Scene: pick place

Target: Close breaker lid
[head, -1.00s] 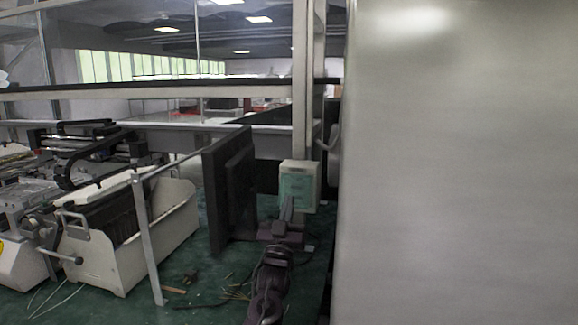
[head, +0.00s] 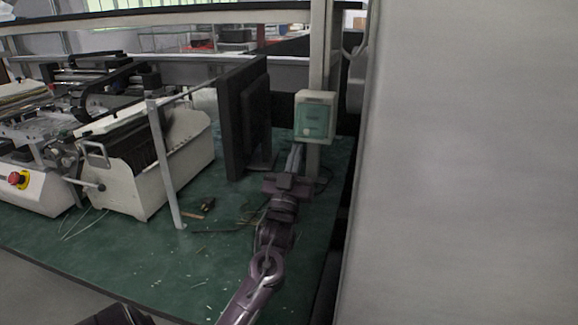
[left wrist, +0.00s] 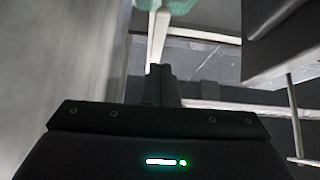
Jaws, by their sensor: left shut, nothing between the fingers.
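The breaker box (head: 315,117) is a small pale box with a teal front, fixed to a grey upright post in the head view. I cannot tell from here how far its lid stands open. Part of the teal (left wrist: 168,5) shows at the top edge of the left wrist view. My left gripper (head: 297,148) is shut and empty. It points up at the box and its tips are just below the box's lower left; I cannot tell if they touch. My right gripper is not in view.
A large pale panel (head: 470,160) fills the right side. A dark upright panel (head: 243,120) stands left of the box. White machines (head: 150,165) and a thin metal post (head: 165,160) are farther left. The green surface (head: 200,260) has loose cables and scraps.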

